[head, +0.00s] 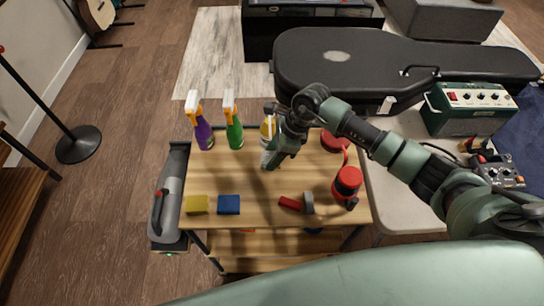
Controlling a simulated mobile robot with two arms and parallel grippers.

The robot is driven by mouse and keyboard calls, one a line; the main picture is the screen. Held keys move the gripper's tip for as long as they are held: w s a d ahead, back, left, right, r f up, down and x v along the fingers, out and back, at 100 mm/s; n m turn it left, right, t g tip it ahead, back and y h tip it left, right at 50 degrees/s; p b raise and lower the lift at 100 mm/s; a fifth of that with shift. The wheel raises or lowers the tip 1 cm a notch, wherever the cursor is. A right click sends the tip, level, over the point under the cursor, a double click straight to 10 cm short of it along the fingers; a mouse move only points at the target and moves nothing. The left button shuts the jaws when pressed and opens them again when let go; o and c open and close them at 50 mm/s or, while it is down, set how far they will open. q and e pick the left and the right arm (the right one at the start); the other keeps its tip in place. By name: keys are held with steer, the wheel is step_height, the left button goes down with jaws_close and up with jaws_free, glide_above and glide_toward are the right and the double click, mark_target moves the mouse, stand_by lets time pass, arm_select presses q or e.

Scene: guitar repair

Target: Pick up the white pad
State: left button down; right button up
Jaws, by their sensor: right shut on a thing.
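My right gripper (270,160) reaches in from the right over the middle of the wooden cart top. It points down and is shut on a small pale thing, taken to be the white pad, which is mostly hidden by the fingers. I cannot tell whether the pad touches the cart top. No other white pad shows. My left gripper is not in view.
On the cart top (262,211) stand a purple spray bottle (204,136) and a green one (235,134). A yellow block (197,205), a blue block (229,205), a red-handled tool (291,203) and a red-topped container (347,183) lie nearer. A black guitar case (390,62) is behind.

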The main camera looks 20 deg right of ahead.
steer(key=shift+w+r, duration=0.1)
steer(key=shift+r, duration=0.35)
steer(key=shift+s+a+r+b, duration=0.1)
steer(key=shift+s+r+b, duration=0.25)
steer(key=shift+r, duration=0.1)
steer(key=shift+s+r+b, duration=0.2)
steer(key=shift+r+b, duration=0.1)
steer(key=shift+r, duration=0.15)
steer(key=s+a+b, duration=0.1)
steer(key=s, duration=0.4)
steer(key=s+a+b, duration=0.1)
steer(key=s+a, duration=0.1)
steer(key=s, duration=0.4)
steer(key=s+a+b, duration=0.1)
steer(key=s+b, duration=0.1)
steer(key=s, duration=0.3)
steer(key=shift+s+a+r, duration=0.1)
steer(key=shift+s+a, duration=0.1)
steer(key=shift+a, duration=0.2)
steer(key=o, duration=0.4)
steer(key=c, duration=0.3)
